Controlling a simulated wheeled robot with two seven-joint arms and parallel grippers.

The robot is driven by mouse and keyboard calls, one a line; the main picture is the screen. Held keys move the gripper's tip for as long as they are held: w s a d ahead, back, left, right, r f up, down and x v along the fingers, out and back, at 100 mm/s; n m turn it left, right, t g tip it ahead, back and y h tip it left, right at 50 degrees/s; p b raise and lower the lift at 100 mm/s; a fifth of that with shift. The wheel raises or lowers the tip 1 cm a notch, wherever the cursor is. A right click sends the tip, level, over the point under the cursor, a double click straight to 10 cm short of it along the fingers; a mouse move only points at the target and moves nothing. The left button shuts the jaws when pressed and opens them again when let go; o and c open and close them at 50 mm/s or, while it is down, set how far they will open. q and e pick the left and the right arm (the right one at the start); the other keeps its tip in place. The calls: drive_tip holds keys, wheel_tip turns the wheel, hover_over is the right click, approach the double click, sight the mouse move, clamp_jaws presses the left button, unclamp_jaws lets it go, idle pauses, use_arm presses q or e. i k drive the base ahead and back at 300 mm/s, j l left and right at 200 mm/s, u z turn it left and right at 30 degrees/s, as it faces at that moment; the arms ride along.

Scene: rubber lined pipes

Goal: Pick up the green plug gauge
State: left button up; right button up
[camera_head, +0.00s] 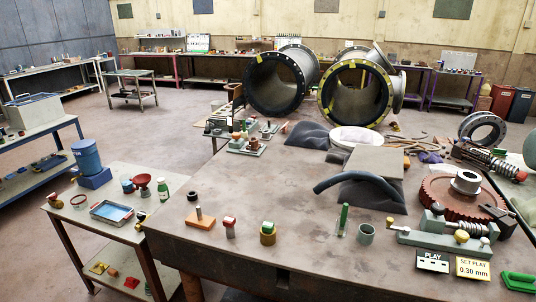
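A slim upright green cylinder (343,218) stands near the front of the large table (290,190). It looks like the green plug gauge, though its details are too small to be sure. A hollow grey-green sleeve (366,235) stands just to its right, apart from it. Farther left, a short brass-coloured cylinder (267,238) has a green top. Neither of my grippers shows in the head view.
A red-topped grey block (230,230) and an orange block with a peg (200,222) stand to the left. Table space in front of the green cylinder is bare.

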sight(267, 226)
drive_tip(key=i+l+u, duration=0.1)
drive_tip(key=l+u, duration=0.25)
drive_tip(key=l, duration=0.85)
drive_tip(key=l+u, duration=0.3)
drive_tip(key=l, duration=0.9)
drive_tip(key=k, duration=0.05)
